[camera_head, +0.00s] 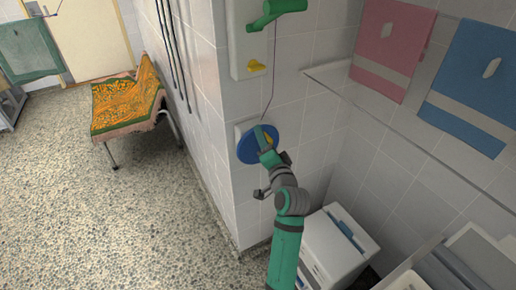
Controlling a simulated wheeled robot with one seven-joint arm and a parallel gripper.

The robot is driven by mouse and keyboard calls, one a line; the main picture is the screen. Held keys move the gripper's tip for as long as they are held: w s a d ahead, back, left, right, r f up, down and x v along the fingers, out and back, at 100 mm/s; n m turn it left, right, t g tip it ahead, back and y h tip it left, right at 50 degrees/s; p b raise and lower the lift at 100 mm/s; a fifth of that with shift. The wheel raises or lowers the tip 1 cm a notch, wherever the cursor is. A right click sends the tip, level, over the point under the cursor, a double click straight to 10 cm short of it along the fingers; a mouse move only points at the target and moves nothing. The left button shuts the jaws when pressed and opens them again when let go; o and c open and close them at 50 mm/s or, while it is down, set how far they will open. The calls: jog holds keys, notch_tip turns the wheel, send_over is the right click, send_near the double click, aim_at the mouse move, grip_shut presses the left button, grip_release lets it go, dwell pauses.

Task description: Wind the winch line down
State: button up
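A blue round winch wheel (246,149) is mounted on a pale plate on the tiled wall. A small yellow part shows on its right side, partly covered by my gripper. A thin dark line (274,85) runs from a green fitting (272,10) higher on the wall down to the wheel. A yellow cleat-like piece (256,67) sits on the pale wall panel between them. My gripper (266,143) is at the front of the wheel, over its right part. Its fingers are small and overlap the wheel, so I cannot tell whether they grip the yellow part.
A white cabinet (330,250) stands low beside my arm. The speckled floor at left is clear.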

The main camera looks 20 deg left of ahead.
jog(key=s+d, duration=0.5)
jog(key=d, duration=0.2)
jog(key=shift+s, duration=0.25)
dwell(0.3)
dwell(0.3)
jog(key=s+d+f+m+t+h, duration=0.1)
jog(key=s+d+f+h, duration=0.4)
jog(key=s+f, duration=0.5)
jog(key=s+d+f+t+h, duration=0.1)
jog(key=s+d+f+h, duration=0.2)
jog(key=s+d+f, duration=0.55)
jog(key=s+d+n+h, duration=0.1)
jog(key=s+d+n, duration=0.1)
jog(key=s, duration=1.1)
jog(key=s+d+f+n+h, duration=0.1)
jog(key=s+d+n+h, duration=0.1)
jog(key=s, duration=1.1)
jog(key=shift+s+n+g, duration=0.2)
jog(key=shift+n+g, duration=0.2)
jog(key=shift+n, duration=0.3)
jog(key=shift+f, duration=0.1)
